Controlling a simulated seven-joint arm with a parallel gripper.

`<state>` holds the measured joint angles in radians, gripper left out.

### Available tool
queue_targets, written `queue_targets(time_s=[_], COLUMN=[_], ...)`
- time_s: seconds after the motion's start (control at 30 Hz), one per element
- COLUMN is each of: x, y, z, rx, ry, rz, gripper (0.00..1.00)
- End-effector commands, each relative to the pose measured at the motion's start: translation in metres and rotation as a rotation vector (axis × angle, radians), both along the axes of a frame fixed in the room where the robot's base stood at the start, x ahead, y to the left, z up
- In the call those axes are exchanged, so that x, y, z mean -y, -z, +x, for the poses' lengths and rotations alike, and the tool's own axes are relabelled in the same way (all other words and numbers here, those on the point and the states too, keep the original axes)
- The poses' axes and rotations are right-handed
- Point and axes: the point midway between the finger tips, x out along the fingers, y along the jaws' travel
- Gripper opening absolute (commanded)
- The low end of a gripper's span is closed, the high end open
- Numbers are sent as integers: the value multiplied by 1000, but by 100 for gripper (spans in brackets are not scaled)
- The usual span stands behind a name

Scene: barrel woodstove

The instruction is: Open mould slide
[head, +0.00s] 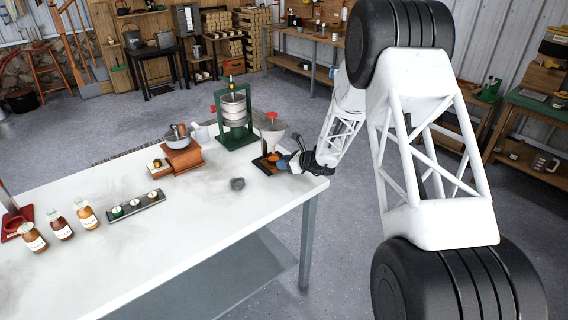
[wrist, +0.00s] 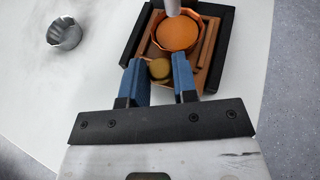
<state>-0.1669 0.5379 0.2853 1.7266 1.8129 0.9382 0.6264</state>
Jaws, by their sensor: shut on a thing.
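The mould slide (wrist: 205,72) is a copper-brown tray set in a black frame (wrist: 226,28). An orange round mould filled to its rim (wrist: 178,34) sits on it under a pale funnel spout (wrist: 172,6). My gripper (wrist: 158,66) has its blue fingers on either side of the slide's round brass knob (wrist: 160,69) and is shut on it. In the head view, my gripper (head: 289,163) is at the right of the funnel stand (head: 272,133), near the table's right corner. The slide is mostly hidden there by the stand and gripper.
A grey fluted cup (wrist: 64,33) stands left of the frame, also seen in the head view (head: 237,184). A green press (head: 234,117) and a wooden grinder (head: 182,157) stand further back and left. The white table's (head: 215,225) front is clear.

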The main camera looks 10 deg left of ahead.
Motion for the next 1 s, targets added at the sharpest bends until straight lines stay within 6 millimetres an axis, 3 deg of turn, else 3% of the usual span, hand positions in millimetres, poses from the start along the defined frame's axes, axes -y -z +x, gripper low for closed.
queue_targets(time_s=[0.37,1.0], x=[11,69], y=[-1,-1], z=[-9,-67], rx=[1,1], ry=[1,2], rz=[1,1], gripper=[0,0])
